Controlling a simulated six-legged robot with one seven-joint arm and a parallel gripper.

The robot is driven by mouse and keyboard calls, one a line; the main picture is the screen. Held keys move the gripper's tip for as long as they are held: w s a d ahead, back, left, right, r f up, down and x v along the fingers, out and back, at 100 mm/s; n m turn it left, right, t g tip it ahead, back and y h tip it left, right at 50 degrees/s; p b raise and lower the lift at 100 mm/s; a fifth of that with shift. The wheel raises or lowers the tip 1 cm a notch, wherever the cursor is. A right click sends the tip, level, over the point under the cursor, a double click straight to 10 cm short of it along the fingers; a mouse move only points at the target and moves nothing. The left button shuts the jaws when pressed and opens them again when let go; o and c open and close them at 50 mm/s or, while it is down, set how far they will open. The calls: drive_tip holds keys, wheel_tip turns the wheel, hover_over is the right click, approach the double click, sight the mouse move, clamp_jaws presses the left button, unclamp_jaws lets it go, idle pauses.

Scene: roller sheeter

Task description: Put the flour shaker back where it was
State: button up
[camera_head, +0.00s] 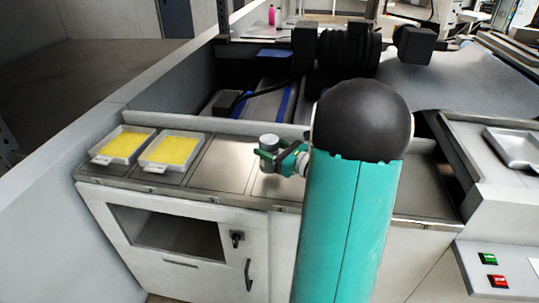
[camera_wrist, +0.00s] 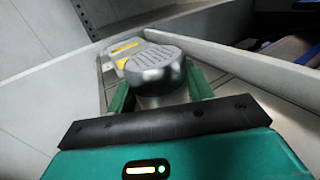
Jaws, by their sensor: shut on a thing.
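The flour shaker (camera_wrist: 153,75) is a metal cylinder with a perforated top. My gripper (camera_wrist: 160,95) is shut on it, with one green finger on each side in the wrist view. In the head view the shaker (camera_head: 269,143) shows small and upright in my gripper (camera_head: 272,158), over the metal counter top (camera_head: 222,163). I cannot tell whether its base touches the counter. My arm hides the counter to the right of the gripper.
Two trays of yellow contents, a left one (camera_head: 121,133) and a right one (camera_head: 168,138), sit at the counter's left end. Bare panels lie between them and my gripper. A low ledge (camera_head: 215,125) runs along the back. A control panel (camera_head: 495,270) with green and red buttons is at right.

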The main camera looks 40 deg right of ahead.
drive_tip(key=shift+f, duration=1.15)
drive_tip(key=shift+f, duration=0.2)
drive_tip(key=o, duration=1.1)
